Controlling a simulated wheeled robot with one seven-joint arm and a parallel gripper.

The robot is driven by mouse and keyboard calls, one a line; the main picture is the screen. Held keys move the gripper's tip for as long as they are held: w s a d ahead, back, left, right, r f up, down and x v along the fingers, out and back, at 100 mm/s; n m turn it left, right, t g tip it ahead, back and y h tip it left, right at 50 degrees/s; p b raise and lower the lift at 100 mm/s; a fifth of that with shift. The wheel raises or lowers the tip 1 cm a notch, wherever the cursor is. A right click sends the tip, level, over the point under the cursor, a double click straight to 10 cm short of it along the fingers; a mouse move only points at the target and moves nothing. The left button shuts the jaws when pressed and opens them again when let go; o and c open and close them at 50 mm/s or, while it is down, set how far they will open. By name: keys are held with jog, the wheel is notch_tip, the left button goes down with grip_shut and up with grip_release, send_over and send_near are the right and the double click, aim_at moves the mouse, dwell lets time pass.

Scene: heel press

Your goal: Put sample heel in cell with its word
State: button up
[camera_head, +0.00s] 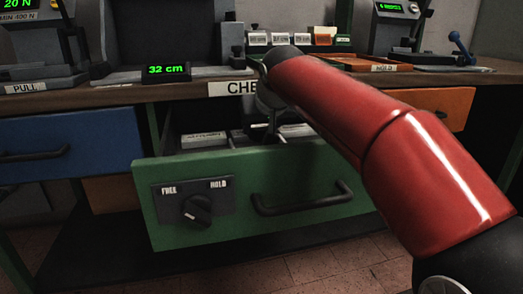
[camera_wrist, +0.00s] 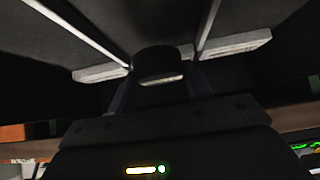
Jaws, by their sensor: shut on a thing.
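My gripper (camera_wrist: 158,88) points down into the open green drawer (camera_head: 320,178). In the wrist view it is shut on a dark, rounded heel (camera_wrist: 158,62) with a pale strip at its lower edge. Thin pale dividers (camera_wrist: 86,33) split the dark drawer floor into cells. White label blocks (camera_wrist: 242,43) lie in the cells, one on each side of the heel; their words are not readable. In the head view, label blocks (camera_head: 204,139) show behind the drawer front. The heel is hard to make out there, and I cannot tell whether it touches the floor.
The drawer front has a FREE/HOLD knob (camera_head: 198,209) and a black handle (camera_head: 303,200). A closed blue drawer (camera_head: 65,145) is at left.

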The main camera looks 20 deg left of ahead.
aim_at(268, 128)
notch_tip(268, 128, down, 4)
jog(key=shift+f+b, duration=0.1)
jog(key=shift+b, duration=0.6)
jog(key=o, duration=1.1)
jog(key=p+v, duration=0.1)
jog(key=v, duration=0.6)
jog(key=shift+s+d+r, duration=0.1)
jog(key=shift+s+r, duration=0.05)
jog(key=shift+r, duration=0.1)
